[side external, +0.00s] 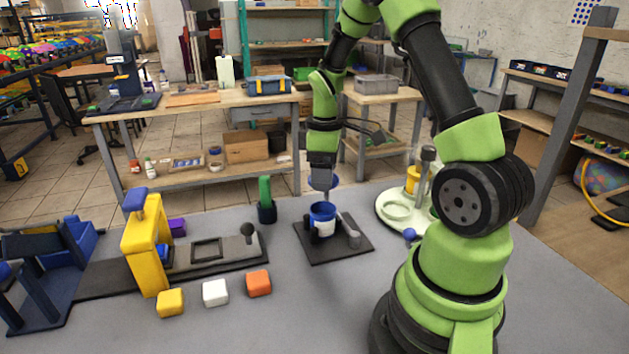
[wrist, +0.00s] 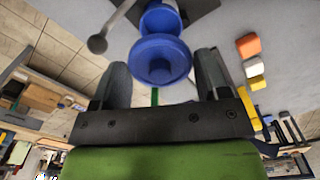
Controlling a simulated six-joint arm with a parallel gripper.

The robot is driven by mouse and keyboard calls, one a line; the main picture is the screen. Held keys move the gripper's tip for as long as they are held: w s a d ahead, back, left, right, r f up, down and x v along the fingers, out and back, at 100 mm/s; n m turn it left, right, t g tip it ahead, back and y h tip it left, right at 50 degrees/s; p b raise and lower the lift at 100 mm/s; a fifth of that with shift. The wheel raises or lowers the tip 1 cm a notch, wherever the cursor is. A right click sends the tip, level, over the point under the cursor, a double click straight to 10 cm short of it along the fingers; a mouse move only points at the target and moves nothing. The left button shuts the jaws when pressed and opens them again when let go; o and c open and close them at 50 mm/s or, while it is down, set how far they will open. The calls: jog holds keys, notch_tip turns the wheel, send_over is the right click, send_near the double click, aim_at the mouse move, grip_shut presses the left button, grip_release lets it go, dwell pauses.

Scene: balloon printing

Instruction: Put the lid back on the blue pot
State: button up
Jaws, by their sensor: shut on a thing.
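My gripper (side external: 322,172) points down and is shut on the blue lid (side external: 331,183), a round disc with a raised middle. The lid is held in the air above the blue pot (side external: 322,212), with a visible gap between them. In the wrist view the lid (wrist: 158,58) sits between the two fingers, and part of the blue pot (wrist: 160,20) shows beyond it. The pot stands upright in a dark-based holder (side external: 352,252) with a white part at its front. The pot's opening faces up and looks uncovered.
A grey handle (side external: 349,222) stands right of the pot. A green piece in a dark cup (side external: 266,205) stands to its left. Yellow, white and orange blocks (side external: 215,292) lie at the front left. A yellow press (side external: 146,245) is further left; a pale round plate (side external: 390,212) is right.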

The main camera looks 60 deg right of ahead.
jog(key=shift+f, duration=2.9)
jog(key=shift+f, duration=0.15)
jog(key=o, duration=1)
jog(key=shift+r, duration=3.5)
jog(key=shift+c, duration=0.5)
grip_shut()
